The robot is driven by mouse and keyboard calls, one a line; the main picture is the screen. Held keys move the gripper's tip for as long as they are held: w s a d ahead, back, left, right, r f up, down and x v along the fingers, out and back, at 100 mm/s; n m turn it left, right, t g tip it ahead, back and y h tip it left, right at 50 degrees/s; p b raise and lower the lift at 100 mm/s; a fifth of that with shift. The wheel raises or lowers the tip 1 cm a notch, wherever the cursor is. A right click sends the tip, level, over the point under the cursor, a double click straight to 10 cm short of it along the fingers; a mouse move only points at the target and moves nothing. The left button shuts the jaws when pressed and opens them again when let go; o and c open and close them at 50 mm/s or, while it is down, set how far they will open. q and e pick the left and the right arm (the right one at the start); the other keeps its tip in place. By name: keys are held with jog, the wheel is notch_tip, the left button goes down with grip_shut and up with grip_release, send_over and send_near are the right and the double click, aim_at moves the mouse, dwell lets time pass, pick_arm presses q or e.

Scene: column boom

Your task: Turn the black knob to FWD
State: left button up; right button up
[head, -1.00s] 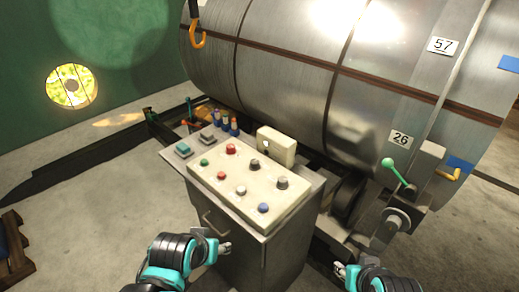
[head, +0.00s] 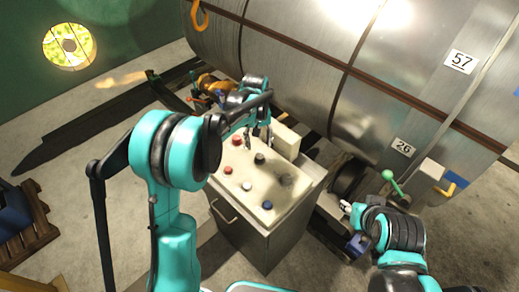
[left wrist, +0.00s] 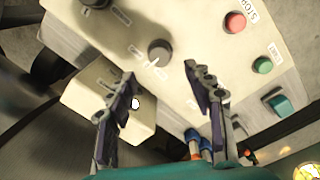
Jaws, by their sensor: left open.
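The black knob (head: 259,159) stands on the cream sloping panel (head: 268,215) of a grey cabinet. In the left wrist view the knob (left wrist: 158,52) shows a white pointer line; its small labels are not readable. My left gripper (head: 259,134) hangs above the panel's back edge, just behind the knob. In the left wrist view its two fingers (left wrist: 163,85) are spread and empty, with the knob ahead of the gap and apart from them. A second dark knob (head: 285,181) sits farther right. My right gripper (head: 346,208) is right of the cabinet; its jaws are unclear.
A cream box (head: 286,141) rises at the panel's back, close by the left fingers. A green-knobbed lever (head: 389,176) is at right.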

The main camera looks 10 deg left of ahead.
aim_at(260, 156)
pick_arm(q)
notch_tip(260, 156, down, 8)
jog(key=shift+d+r+b, duration=0.15)
jog(key=shift+b, duration=0.7)
jog(key=c, duration=1.2)
